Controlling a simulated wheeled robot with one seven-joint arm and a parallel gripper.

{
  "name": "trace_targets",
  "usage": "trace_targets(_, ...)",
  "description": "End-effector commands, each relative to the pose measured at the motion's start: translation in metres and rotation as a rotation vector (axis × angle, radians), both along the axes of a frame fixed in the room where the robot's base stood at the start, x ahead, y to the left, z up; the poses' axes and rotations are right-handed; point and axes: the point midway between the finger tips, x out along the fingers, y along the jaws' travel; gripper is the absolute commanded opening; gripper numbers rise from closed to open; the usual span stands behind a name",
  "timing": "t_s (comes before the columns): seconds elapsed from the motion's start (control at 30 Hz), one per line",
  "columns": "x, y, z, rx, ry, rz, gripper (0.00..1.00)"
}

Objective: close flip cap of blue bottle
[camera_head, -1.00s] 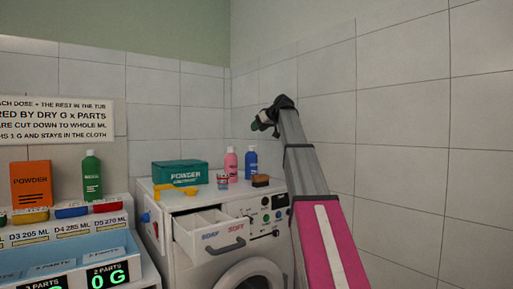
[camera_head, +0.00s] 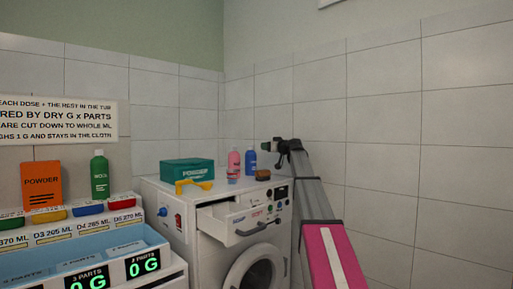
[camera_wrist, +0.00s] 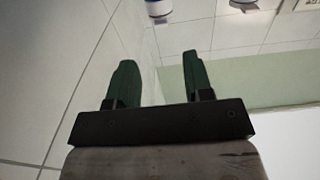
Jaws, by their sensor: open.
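The blue bottle (camera_head: 251,162) stands upright on top of the washing machine, right of the pink bottle (camera_head: 234,163). Its cap is too small in the head view to tell whether it is open. My gripper (camera_head: 266,146) is at about the height of the bottle's top, just to its right in the picture. Whether they touch cannot be told. In the wrist view my gripper (camera_wrist: 156,75) shows two green fingers spread apart with nothing between them. Two whitish cylindrical things with dark blue edges are cut off at the top; I cannot tell which they are.
The washing machine (camera_head: 182,240) has its detergent drawer (camera_head: 222,221) pulled out. On its top are a green powder box (camera_head: 187,171), a yellow scoop (camera_head: 194,185), a small cup (camera_head: 232,178) and a brown brush-like block (camera_head: 263,175). A tiled wall (camera_head: 380,150) lies to the right.

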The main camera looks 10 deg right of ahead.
Motion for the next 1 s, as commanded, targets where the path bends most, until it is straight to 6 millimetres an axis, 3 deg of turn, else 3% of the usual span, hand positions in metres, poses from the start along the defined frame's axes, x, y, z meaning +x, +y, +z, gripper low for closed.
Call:
trace_targets(0.43,0.063,0.044,0.000,0.000,0.002,0.002,0.47)
trace_targets(0.83,0.072,0.053,0.000,0.000,0.002,0.001,0.47)
trace_targets(0.87,0.072,0.053,0.000,0.000,0.002,0.001,0.44)
trace_targets(1.0,0.072,0.052,0.000,0.000,0.002,0.001,0.00)
